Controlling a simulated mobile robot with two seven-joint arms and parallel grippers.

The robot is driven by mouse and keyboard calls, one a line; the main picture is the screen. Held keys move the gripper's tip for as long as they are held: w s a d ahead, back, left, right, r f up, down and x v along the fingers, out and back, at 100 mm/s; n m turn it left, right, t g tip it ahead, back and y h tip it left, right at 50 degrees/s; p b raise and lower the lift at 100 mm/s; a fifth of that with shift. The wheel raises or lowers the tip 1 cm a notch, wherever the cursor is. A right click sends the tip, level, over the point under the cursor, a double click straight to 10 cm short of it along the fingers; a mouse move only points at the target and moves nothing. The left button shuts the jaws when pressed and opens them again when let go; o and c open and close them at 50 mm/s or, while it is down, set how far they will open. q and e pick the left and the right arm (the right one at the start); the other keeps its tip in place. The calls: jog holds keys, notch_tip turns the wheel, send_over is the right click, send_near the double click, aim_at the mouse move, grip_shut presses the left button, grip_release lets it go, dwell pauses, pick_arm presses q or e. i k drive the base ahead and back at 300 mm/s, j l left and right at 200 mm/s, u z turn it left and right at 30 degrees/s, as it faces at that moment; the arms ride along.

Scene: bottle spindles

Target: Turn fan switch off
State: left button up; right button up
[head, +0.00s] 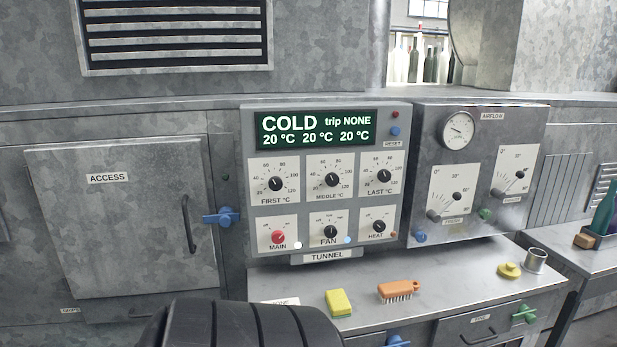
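The fan switch (330,232) is a small black knob on a white plate labelled FAN, in the bottom row of the grey control panel (244,190). It sits between the red MAIN knob (278,237) and the black HEAT knob (378,227). A light blue lamp (347,240) shows beside the fan switch. The knob's pointer is too small to read for certain. Neither of my grippers is in view, and nothing touches the panel.
A shelf (440,295) below the panel carries a yellow sponge (339,303), an orange brush (399,291) and a metal cup (536,260). A blue handle (221,217) sticks out left of the panel. A black ribbed shape (245,325) fills the bottom foreground.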

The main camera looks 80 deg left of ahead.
aim_at(330, 231)
jog(key=k+u, duration=0.1)
jog(key=u, duration=2.3)
